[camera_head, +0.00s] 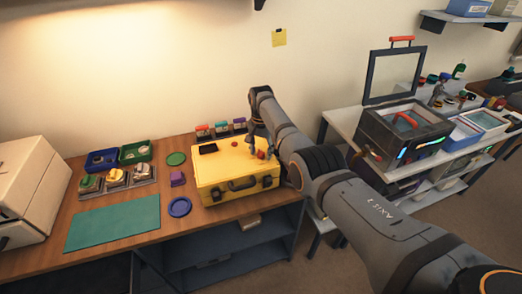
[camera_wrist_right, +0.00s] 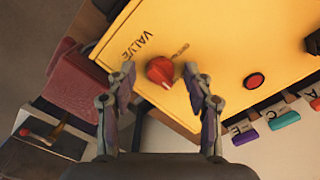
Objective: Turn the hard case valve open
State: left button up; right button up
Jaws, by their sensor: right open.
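The yellow hard case (camera_head: 222,174) stands on the wooden bench in the head view, with its dark handle on the front. Its yellow lid also fills the upper part of the right wrist view (camera_wrist_right: 225,45). The red valve knob (camera_wrist_right: 159,71) sits on the lid beside the printed word VALVE. In the head view a red knob (camera_head: 261,154) shows near my right gripper (camera_head: 256,141). My right gripper also shows in the wrist view (camera_wrist_right: 158,88), open, with one finger on each side of the knob and nothing clearly gripped. My left gripper is not in view.
A second red button (camera_wrist_right: 254,81) is on the lid. Coloured tabs (camera_head: 221,127) line the wall behind the case. A dark machine (camera_head: 400,130) stands right.

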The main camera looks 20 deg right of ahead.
jog(key=shift+c, duration=0.2)
jog(key=shift+w, duration=0.1)
jog(key=shift+c, duration=1.2)
jog(key=c, duration=0.5)
jog(key=shift+c, duration=1.1)
grip_shut()
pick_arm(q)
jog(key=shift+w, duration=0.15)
